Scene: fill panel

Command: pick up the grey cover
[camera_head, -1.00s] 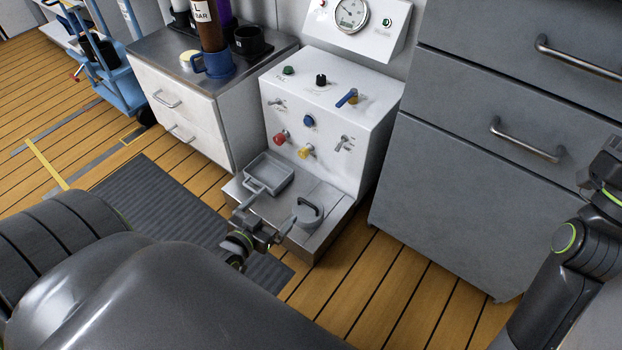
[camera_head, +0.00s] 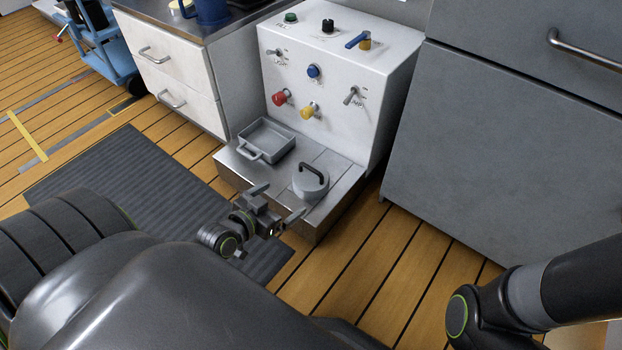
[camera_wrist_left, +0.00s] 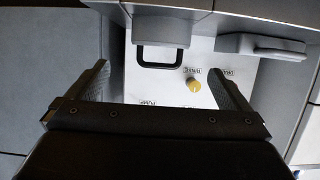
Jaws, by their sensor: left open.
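The grey cover (camera_head: 305,187) is a round lid with a dark arched handle (camera_head: 313,170). It sits on the right part of the low metal ledge (camera_head: 335,200) in front of the white panel. My left gripper (camera_head: 277,202) is open and empty, just in front of the ledge, near the cover and apart from it. In the left wrist view the dark handle (camera_wrist_left: 160,65) shows between and beyond the spread fingers (camera_wrist_left: 165,82). My right gripper is out of view; only part of that arm shows at the lower right.
A grey square tray (camera_head: 266,141) with a handle stands on the ledge left of the cover. The white panel (camera_head: 340,75) carries several knobs and switches behind. A grey drawer cabinet (camera_head: 500,130) closes off the right. A dark ribbed mat (camera_head: 130,185) lies on the floor.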

